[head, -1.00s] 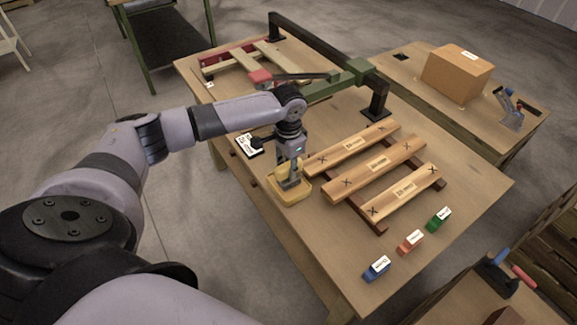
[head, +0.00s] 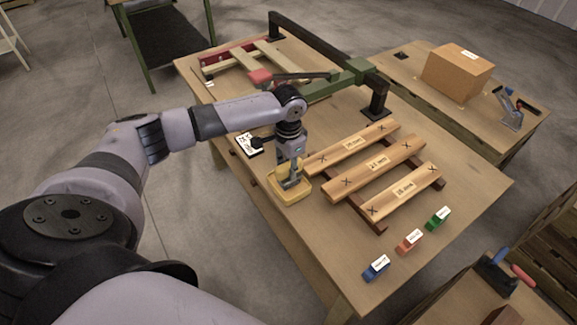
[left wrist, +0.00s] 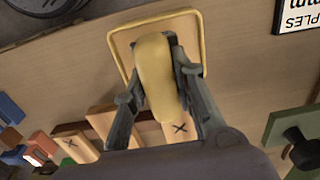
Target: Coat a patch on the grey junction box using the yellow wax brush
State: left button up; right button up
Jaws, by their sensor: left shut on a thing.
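My left gripper (head: 289,185) is low over the near left part of the wooden table, pointing down. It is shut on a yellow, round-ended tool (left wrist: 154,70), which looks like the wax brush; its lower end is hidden. In the left wrist view the tool lies between the two fingers, over a square tray with a yellow rim (left wrist: 120,60). The tray also shows under the gripper in the head view (head: 272,190). I cannot tell whether the tool touches the tray. I cannot make out a grey junction box in either view. My right gripper is not in view.
Wooden boards (head: 378,163) marked with crosses lie right of the gripper. Blue (head: 376,268), orange (head: 409,242) and green (head: 438,218) labelled blocks stand near the right edge. A green and black frame (head: 350,75) stands behind. A cardboard box (head: 456,75) is on the side table.

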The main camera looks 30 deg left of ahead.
pick_arm(q)
jog(key=shift+s+f+p, duration=0.1)
jog(key=shift+p, duration=0.25)
dwell(1.3)
notch_tip(320, 180, up, 7)
jog(key=p, duration=0.8)
jog(key=shift+p, duration=0.3)
dwell(0.6)
